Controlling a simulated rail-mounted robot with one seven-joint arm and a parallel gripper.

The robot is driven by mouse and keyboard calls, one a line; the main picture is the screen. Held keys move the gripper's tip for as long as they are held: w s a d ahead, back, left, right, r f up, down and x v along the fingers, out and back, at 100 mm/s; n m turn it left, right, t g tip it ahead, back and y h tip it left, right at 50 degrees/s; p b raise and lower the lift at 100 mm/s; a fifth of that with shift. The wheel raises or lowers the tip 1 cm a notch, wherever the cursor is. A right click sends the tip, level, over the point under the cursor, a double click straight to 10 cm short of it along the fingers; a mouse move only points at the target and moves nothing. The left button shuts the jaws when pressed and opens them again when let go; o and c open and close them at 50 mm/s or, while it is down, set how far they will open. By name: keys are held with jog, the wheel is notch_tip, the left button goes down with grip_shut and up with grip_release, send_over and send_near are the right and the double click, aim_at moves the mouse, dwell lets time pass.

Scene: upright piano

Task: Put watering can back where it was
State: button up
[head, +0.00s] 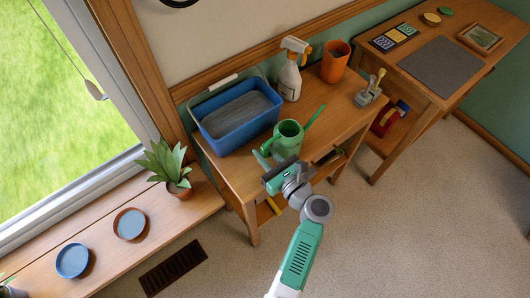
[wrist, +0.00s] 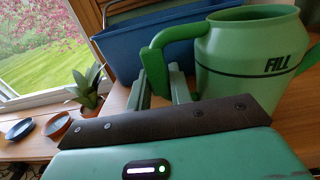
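The green watering can (head: 288,139) stands upright on the wooden table, in front of the blue tub, its spout pointing to the upper right in the head view. In the wrist view the can (wrist: 245,60) fills the upper right, with "FILL" and a dark line on its body. Its handle (wrist: 158,58) faces my gripper. My gripper (head: 264,156) is at the can's left front side. In the wrist view its two fingers (wrist: 160,88) are apart, one on each side of the handle's lower part. I see no clear grip on it. Two saucers, blue (head: 73,260) and terracotta-rimmed (head: 130,224), lie on the sill bench.
The blue tub (head: 232,143), a spray bottle (head: 289,80), an orange pot (head: 335,62) and a small tool holder (head: 370,92) share the table (head: 233,178). A potted plant (head: 167,168) stands left on the bench. A second desk (head: 430,95) is at the right.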

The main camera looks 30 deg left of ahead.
jog(key=o, duration=0.3)
jog(key=shift+d+r, duration=0.1)
jog(key=shift+r, duration=0.15)
jog(key=p+v, duration=0.3)
jog(key=v, duration=0.8)
jog(key=shift+s+d, duration=0.2)
jog(key=shift+d, duration=0.15)
jog(key=shift+f, duration=0.1)
